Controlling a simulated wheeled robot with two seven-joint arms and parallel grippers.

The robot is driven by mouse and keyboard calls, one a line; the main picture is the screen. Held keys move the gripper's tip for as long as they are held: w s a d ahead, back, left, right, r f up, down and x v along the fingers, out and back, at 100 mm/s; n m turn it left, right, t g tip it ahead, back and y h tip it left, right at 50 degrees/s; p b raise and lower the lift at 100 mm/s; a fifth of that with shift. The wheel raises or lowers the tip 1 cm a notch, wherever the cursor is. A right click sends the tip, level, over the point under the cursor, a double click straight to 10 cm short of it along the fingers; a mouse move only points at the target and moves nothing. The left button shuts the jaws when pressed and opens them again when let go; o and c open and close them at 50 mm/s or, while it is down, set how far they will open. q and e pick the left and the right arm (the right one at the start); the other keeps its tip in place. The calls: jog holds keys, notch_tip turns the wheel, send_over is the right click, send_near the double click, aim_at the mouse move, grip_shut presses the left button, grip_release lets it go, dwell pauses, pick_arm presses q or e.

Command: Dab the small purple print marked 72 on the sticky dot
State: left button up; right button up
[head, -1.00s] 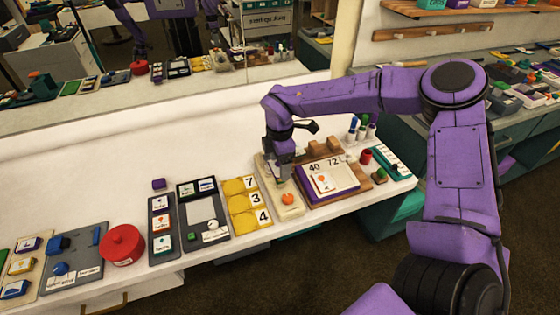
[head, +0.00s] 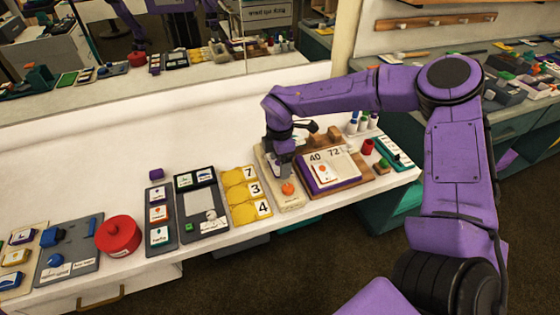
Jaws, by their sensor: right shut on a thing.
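My right gripper (head: 284,172) reaches down over the back part of a narrow cream tray (head: 292,202). Its fingers look closed, and what they hold is too small and hidden to make out. A round orange piece (head: 288,188) lies on the tray just in front of the fingertips. I cannot tell which spot is the sticky dot. My left gripper is out of view.
Left of the tray stand a yellow number rack (head: 238,194), dark card trays (head: 160,200) and a red round tin (head: 118,236). The white counter behind is mostly clear, with a mirror beyond.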

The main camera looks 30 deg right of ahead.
jog(key=shift+f+b, duration=0.6)
jog(key=shift+b, duration=0.05)
dwell(1.5)
jog(key=shift+r+p, duration=2.1)
jog(key=shift+r, duration=1.05)
jog(key=shift+f, duration=0.1)
